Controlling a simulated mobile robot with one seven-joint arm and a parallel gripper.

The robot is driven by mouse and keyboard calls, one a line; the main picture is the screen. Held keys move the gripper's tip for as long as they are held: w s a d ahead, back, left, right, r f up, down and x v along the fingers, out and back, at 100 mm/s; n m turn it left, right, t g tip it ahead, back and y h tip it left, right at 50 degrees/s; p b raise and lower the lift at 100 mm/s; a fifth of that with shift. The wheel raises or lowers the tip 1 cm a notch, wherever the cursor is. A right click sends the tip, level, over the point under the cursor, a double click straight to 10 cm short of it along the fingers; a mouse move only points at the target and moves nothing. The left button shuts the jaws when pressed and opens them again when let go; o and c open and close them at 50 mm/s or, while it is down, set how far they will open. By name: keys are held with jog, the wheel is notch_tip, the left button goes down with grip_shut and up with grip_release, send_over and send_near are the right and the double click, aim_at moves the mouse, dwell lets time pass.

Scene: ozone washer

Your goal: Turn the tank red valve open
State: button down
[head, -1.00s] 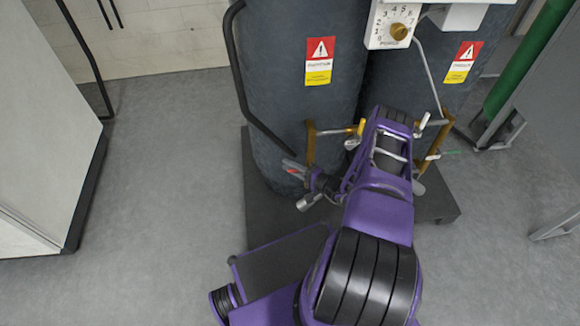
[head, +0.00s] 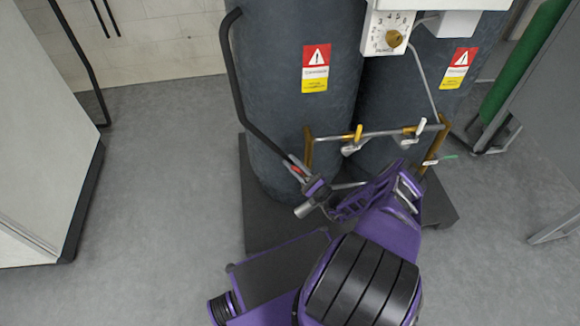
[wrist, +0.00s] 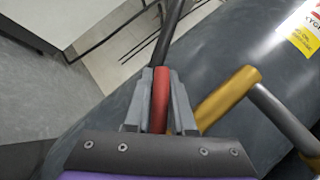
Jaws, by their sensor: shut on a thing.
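The red valve handle (wrist: 160,98) lies between the two grey fingers of my gripper (wrist: 160,105) in the wrist view, and the fingers are shut on it. In the head view only a small piece of red (head: 295,170) shows between the fingers of my gripper (head: 293,165). It is at the lower front of the left dark grey tank (head: 290,110), by the lower end of a black pipe (head: 232,75). The valve body is hidden behind the fingers and wrist.
A brass and steel pipe frame (head: 380,133) with small taps stands just right of my gripper, and its brass part (wrist: 228,98) is close in the wrist view. A white dial box (head: 390,32) hangs above. Grey floor (head: 165,170) is clear to the left.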

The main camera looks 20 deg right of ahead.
jog(key=shift+s+d+r+m+t+h, duration=0.15)
jog(key=shift+d+r+m+t, duration=0.15)
jog(key=shift+m, duration=0.25)
jog(key=shift+d+r+m+t+h, duration=0.2)
jog(key=shift+m+t, duration=0.2)
jog(key=shift+m, duration=0.15)
jog(key=c, duration=0.8)
grip_release()
jog(key=shift+o, duration=0.2)
jog(key=shift+s, duration=0.1)
